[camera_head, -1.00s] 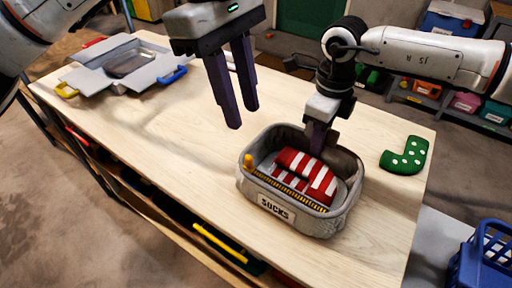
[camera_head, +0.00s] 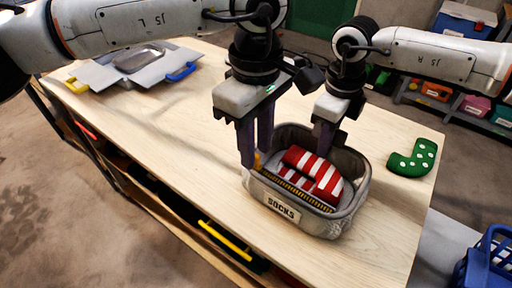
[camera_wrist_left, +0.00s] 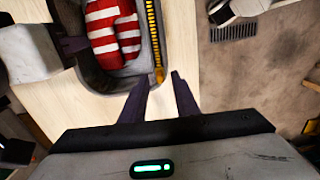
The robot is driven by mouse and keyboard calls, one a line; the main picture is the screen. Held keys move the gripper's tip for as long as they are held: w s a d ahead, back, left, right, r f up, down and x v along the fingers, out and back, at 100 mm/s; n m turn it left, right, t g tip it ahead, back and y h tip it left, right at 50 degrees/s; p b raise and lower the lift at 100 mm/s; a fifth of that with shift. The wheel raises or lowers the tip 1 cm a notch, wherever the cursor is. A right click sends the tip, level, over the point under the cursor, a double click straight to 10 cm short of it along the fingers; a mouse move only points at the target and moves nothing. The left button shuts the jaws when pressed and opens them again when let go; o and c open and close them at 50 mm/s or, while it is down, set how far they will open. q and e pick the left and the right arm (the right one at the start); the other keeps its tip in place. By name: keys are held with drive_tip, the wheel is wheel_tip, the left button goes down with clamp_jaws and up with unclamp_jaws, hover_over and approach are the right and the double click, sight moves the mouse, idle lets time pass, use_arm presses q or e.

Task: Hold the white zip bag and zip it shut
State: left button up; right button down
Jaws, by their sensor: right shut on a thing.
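The zip bag (camera_head: 354,203) is a light grey, open-topped pouch labelled SOCKS on the wooden table. A red-and-white striped sock (camera_head: 318,172) lies inside it; the sock also shows in the left wrist view (camera_wrist_left: 103,30). The yellow zip (camera_head: 290,190) runs along the bag's near side. Its yellow pull (camera_wrist_left: 160,75) is at the zip's left end. My left gripper (camera_head: 256,160) is open, pointing down at the pull; in the left wrist view the pull shows just beyond and between the fingertips. My right gripper (camera_head: 323,150) is shut on the bag's far rim, its tips partly hidden.
A green spotted sock (camera_head: 412,159) lies on the table right of the bag. The table middle is clear. A blue basket (camera_head: 485,262) stands at lower right.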

use_arm(q)
drive_tip(key=shift+f, duration=0.65)
clamp_jaws()
idle(1.0)
